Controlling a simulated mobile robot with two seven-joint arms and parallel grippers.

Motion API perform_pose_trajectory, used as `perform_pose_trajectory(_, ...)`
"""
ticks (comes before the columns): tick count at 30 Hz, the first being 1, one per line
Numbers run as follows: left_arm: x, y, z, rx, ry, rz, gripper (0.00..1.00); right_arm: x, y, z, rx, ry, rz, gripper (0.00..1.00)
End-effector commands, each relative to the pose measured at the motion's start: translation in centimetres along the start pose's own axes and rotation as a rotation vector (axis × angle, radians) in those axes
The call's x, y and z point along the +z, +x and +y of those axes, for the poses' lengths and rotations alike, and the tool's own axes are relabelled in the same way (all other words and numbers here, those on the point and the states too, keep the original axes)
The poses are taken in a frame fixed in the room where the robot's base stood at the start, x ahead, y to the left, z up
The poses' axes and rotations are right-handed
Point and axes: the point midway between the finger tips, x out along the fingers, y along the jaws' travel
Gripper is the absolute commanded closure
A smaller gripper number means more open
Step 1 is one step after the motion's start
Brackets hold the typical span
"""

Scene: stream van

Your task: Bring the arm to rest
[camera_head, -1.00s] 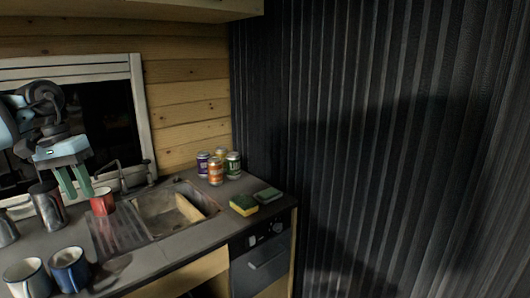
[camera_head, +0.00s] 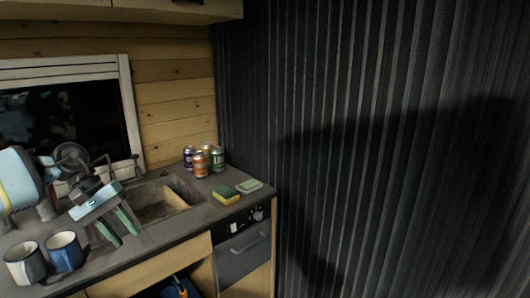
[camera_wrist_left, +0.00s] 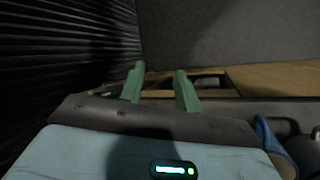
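My left gripper (camera_head: 119,229) is over the counter, left of the sink and beside the blue mug, with its green fingers pointing down and right. In the left wrist view its two fingers (camera_wrist_left: 160,85) stand apart with nothing between them, so it is open and empty. My left arm comes in from the left and covers part of the counter. My right gripper is not in view.
Two mugs, one white (camera_head: 25,263) and one blue (camera_head: 65,252), stand on the counter (camera_head: 165,232). Beyond the sink (camera_head: 160,201) are several cans (camera_head: 202,164) and two sponges (camera_head: 226,195). A dark ribbed wall (camera_head: 370,150) fills the right side.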

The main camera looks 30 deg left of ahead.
Motion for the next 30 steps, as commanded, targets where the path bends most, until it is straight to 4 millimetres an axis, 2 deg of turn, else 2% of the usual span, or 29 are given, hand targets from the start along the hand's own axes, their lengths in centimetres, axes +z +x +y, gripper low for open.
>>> perform_pose_trajectory(1,0.4,2.9,0.5,0.066,-0.082,-0.045,0.67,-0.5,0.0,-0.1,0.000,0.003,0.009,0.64)
perform_pose_trajectory(5,1.8,10.0,2.0,0.251,-0.385,-0.179,0.67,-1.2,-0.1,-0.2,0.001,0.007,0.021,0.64)
perform_pose_trajectory(6,2.4,12.2,2.5,0.310,-0.504,-0.232,0.67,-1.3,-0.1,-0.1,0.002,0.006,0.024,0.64)
perform_pose_trajectory(9,4.2,17.2,3.5,0.442,-0.829,-0.381,0.67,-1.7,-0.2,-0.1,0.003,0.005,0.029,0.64)
perform_pose_trajectory(13,6.5,22.4,4.0,0.573,-1.294,-0.601,0.67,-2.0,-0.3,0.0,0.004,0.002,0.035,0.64)
perform_pose_trajectory(17,8.8,26.7,3.4,0.661,-1.790,-0.844,0.67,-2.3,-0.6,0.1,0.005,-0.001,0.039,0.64)
perform_pose_trajectory(23,12.4,32.7,0.3,0.717,-2.592,-1.258,0.67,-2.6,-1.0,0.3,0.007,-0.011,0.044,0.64)
perform_pose_trajectory(24,13.3,33.8,-0.6,-0.715,2.742,1.342,0.67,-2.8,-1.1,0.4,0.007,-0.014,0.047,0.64)
perform_pose_trajectory(26,14.9,35.5,-2.1,-0.596,2.507,1.246,0.67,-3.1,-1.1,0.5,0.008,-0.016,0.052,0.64)
perform_pose_trajectory(30,19.4,39.3,-5.9,-0.376,1.957,1.021,0.67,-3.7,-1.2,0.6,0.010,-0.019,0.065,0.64)
